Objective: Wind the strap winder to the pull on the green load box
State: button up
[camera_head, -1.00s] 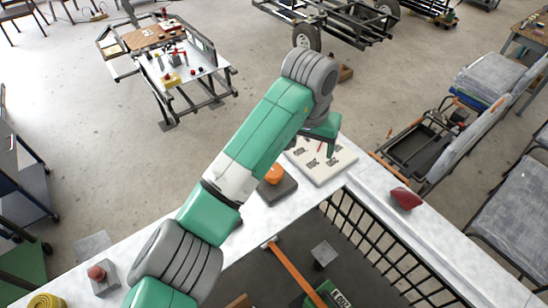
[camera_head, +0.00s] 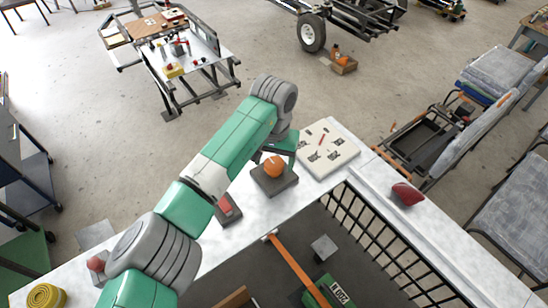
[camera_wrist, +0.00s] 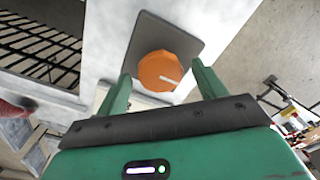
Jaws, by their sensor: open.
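The strap winder looks to be the round orange knob (camera_head: 273,166) on a dark grey square base (camera_head: 268,188) on the white bench. In the wrist view the knob (camera_wrist: 160,66) shows a white mark pointing right. My gripper (camera_wrist: 160,74) is open, its two green fingers on either side of the knob's near part; I cannot tell whether they touch it. In the head view my gripper (camera_head: 281,143) is just beyond the knob, partly hidden by my arm. The green load box (camera_head: 318,291) lies low in the dark bay with an orange strap (camera_head: 290,262) over it; its label is unreadable.
A pale board (camera_head: 340,155) with dark symbols and a red pointer lies right of the winder. A grey block (camera_head: 324,248) is in the bay by black railings (camera_head: 365,225). A red object (camera_head: 407,194) sits on the right ledge. A yellow coil (camera_head: 45,296) is at front left.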

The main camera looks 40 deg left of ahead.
jog(key=c, duration=1)
jog(key=shift+r+m, duration=0.1)
jog(key=shift+m, duration=0.2)
jog(key=m+p, duration=0.2)
jog(key=m, duration=0.1)
jog(key=shift+m+p, duration=1.1)
jog(key=shift+m, duration=2)
jog(key=o, duration=1)
